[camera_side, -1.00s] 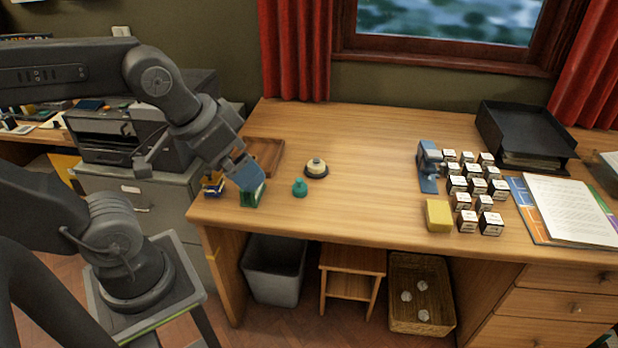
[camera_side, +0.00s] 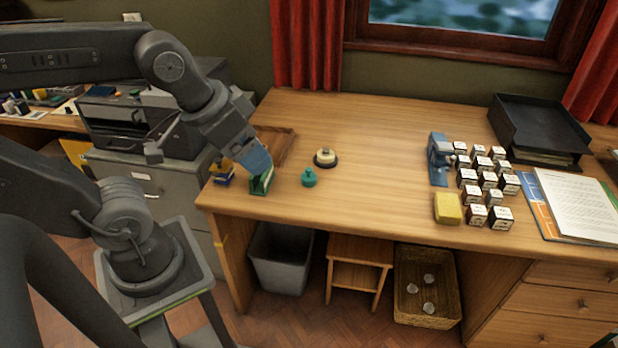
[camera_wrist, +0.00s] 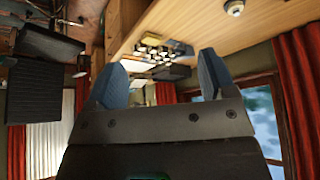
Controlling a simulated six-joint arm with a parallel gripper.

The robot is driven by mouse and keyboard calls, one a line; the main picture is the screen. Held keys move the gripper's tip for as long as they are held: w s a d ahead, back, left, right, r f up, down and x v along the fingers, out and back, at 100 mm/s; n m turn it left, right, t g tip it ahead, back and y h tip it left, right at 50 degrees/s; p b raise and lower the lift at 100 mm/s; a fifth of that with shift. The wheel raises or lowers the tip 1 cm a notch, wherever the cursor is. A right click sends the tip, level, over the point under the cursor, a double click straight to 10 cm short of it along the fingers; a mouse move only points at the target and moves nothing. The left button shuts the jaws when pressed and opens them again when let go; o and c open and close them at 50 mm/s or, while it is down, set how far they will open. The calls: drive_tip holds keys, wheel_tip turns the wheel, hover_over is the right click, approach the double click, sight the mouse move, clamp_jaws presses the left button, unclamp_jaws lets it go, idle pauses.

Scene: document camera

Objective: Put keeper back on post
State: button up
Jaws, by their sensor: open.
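My gripper (camera_side: 258,170) is at the left front of the desk, tilted down to the right; in the wrist view its two blue fingers (camera_wrist: 160,76) are spread with nothing seen between them. A green object (camera_side: 262,187) stands at the fingertips in the side view, partly covered by them; I cannot tell whether they touch. A teal knobbed piece (camera_side: 309,178) stands just to its right. A cream-topped round piece on a dark base (camera_side: 325,158) sits behind that. I cannot tell which of these is the keeper or the post.
A wooden tray (camera_side: 287,146) lies behind my gripper. A blue device (camera_side: 438,160), several small labelled boxes (camera_side: 488,180), a yellow block (camera_side: 448,208) and a black paper tray (camera_side: 537,125) stand to the right. The middle of the desk is clear.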

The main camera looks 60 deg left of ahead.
drive_tip(key=n+g+y, duration=0.2)
drive_tip(key=n+y, duration=0.1)
drive_tip(key=n, duration=0.6)
hover_over(308, 170)
drive_tip(key=s+d, duration=0.3)
drive_tip(key=d, duration=0.1)
wheel_tip(308, 170, down, 19)
drive_tip(key=x, duration=0.9)
drive_tip(key=shift+s+a+f, duration=0.15)
drive_tip(key=shift+a+f, duration=0.05)
drive_tip(key=shift+a, duration=0.1)
drive_tip(key=shift+s+x, duration=0.15)
drive_tip(key=shift+x, duration=1.3)
drive_tip(key=shift+s+x, duration=0.15)
drive_tip(key=shift+x, duration=1.25)
drive_tip(key=shift+c, duration=0.3)
drive_tip(key=c, duration=0.9)
